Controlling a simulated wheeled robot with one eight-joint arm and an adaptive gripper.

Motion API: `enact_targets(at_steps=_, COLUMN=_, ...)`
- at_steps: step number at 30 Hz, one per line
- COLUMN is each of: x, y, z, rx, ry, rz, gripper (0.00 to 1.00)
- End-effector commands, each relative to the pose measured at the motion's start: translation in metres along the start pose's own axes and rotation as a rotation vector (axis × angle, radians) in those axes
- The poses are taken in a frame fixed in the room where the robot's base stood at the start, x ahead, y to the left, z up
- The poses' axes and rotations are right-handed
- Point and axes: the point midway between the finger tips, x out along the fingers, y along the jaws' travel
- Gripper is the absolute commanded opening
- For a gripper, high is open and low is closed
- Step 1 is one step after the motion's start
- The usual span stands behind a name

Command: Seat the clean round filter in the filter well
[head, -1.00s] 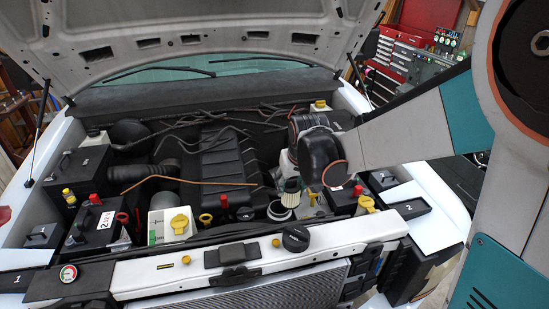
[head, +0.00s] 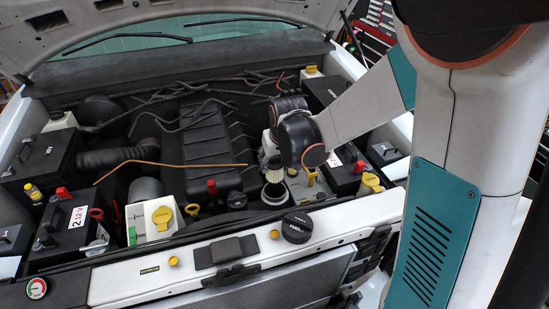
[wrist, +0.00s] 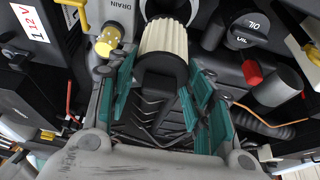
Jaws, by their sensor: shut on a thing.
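The clean round filter (head: 270,158), cream and pleated, hangs below my gripper in the head view. In the wrist view the filter (wrist: 165,38) shows its pale pleats and a dark end piece. My gripper (wrist: 160,88) is shut on the filter, its teal fingers either side of the dark piece. The filter well (head: 274,193), a dark round opening with a pale rim, is just below the filter in the head view; a gap shows between them. My arm and wrist hide part of the gripper in the head view.
A black fuel cap (head: 297,226) sits on the white front beam (head: 140,280). A yellow drain cap (wrist: 108,40) and an oil cap (wrist: 248,30) flank the filter in the wrist view. A battery (head: 75,220), a black engine cover (head: 195,150) and hoses crowd the bay.

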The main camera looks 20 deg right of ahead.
Motion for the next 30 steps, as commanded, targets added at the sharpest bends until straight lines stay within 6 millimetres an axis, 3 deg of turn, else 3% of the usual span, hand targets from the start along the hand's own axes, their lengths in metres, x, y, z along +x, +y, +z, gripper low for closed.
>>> enact_targets(at_steps=15, x=0.045, y=0.000, z=0.019, rx=0.000, ry=0.000, rz=0.000, gripper=0.22)
enact_targets(at_steps=30, x=0.049, y=0.000, z=0.020, rx=0.000, ry=0.000, rz=0.000, gripper=0.22)
